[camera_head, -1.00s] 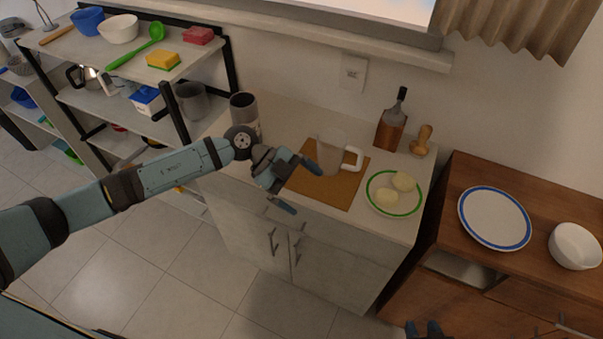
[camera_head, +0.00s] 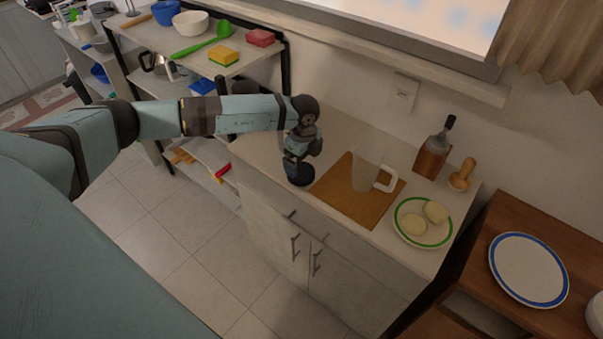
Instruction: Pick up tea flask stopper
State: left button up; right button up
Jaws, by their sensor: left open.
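My left gripper (camera_head: 298,168) hangs over the counter (camera_head: 335,129), at the left edge of a brown board. Its fingers are small and dark here, and it looks open with nothing seen between them. I cannot make out a tea flask stopper for certain; a dark round shape under the gripper may be part of it or of something else. The grey cylinder that stood on the counter is mostly hidden behind my left arm. My right gripper is not in view.
Shelves with bowls (camera_head: 190,23) are at the left.

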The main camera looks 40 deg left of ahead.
aim_at(301, 172)
pick_arm(q)
jog(key=f, duration=0.3)
jog(key=f+p, duration=0.1)
jog(key=f, duration=0.1)
jog(key=shift+a+f, duration=0.25)
jog(key=shift+f, duration=0.1)
jog(key=c, duration=0.7)
